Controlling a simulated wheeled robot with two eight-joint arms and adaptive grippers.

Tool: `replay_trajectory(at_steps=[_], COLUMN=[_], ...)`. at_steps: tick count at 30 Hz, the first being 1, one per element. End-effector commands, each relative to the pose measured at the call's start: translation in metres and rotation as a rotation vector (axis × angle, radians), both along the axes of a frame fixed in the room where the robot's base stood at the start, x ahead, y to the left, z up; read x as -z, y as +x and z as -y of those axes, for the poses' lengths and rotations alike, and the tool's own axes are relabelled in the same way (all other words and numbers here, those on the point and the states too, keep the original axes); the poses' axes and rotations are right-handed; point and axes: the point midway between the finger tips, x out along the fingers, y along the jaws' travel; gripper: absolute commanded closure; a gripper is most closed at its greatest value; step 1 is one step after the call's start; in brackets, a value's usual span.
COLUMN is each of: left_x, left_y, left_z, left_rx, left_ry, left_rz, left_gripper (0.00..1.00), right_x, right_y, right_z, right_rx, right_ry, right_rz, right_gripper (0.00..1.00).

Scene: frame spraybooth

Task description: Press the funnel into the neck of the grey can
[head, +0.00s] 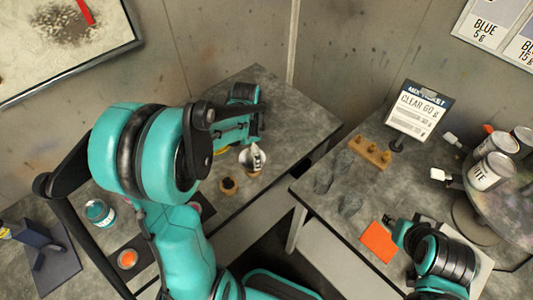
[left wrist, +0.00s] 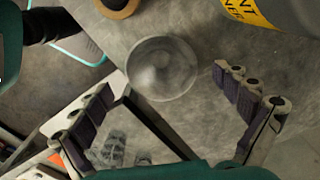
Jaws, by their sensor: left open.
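The funnel (left wrist: 162,68) is a pale grey round cone in the left wrist view, seen nearly from above. It lies ahead of and between the spread fingers of my left gripper (left wrist: 165,98), and nothing is clamped. In the head view the funnel (head: 245,157) shows small at the fingertips over the left table. The grey can (left wrist: 285,12), with a yellow label, is cut off at the top right of the left wrist view. The can's neck is out of that view. My right gripper (head: 403,230) is low at the right in the head view; its fingers are unclear.
A round wooden holder (head: 229,186) stands close to the funnel. A teal tin (head: 100,213) and an orange-topped jar (head: 127,259) are further left. The right table has a wooden block (head: 370,152), a sign (head: 418,110), white tins (head: 490,171) and an orange sheet (head: 379,242).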

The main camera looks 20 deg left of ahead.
Motion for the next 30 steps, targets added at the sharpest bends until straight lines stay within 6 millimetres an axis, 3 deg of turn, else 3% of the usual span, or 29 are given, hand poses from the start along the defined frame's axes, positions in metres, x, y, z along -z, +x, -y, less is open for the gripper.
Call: replay_trajectory(at_steps=[18,27,30], left_x=[0.077,0.08,0.08], left_y=[0.003,0.003,0.003], left_z=[-0.002,-0.002,-0.002], left_rx=[0.011,0.011,0.011], left_ry=[-0.001,-0.001,-0.001], left_rz=[-0.007,-0.007,-0.007], left_gripper=[0.01,0.01,0.27], right_x=[0.027,0.026,0.026], right_y=[0.0,0.0,0.0], right_z=[0.0,0.0,0.0], right_rx=[0.0,0.0,0.0], right_ry=[0.0,0.0,0.0], right_rz=[0.0,0.0,0.0], right_gripper=[0.6,0.6,0.6])
